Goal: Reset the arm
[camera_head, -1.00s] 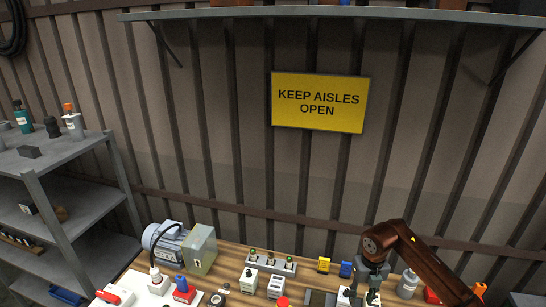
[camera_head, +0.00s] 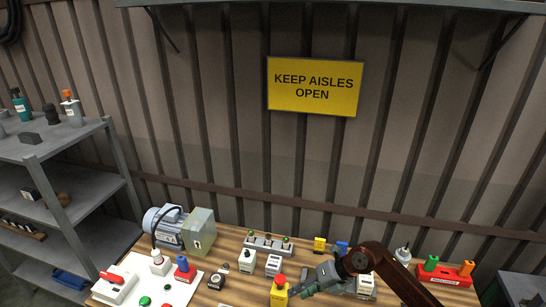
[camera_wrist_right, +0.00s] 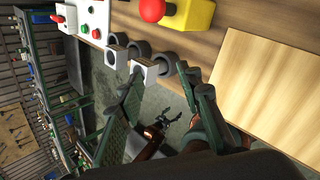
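My right arm comes in from the lower right in the head view. Its gripper (camera_head: 303,287) points left over the bench, close to a yellow box with a red button (camera_head: 279,294). In the right wrist view the right gripper's fingers (camera_wrist_right: 160,74) stand apart with nothing held between them. The yellow box (camera_wrist_right: 195,17) lies beyond the fingertips there. My left gripper (camera_wrist_right: 178,112) is outside the head view; it shows small in the right wrist view, below the bench edge, with its jaws apart and empty.
The wooden bench (camera_head: 232,272) holds a grey motor (camera_head: 165,222), a white board (camera_head: 180,290), small switches, and a red block (camera_head: 446,274) with green and orange pieces. Grey shelves (camera_head: 60,150) stand left. A bare light wood panel (camera_wrist_right: 265,95) shows in the wrist view.

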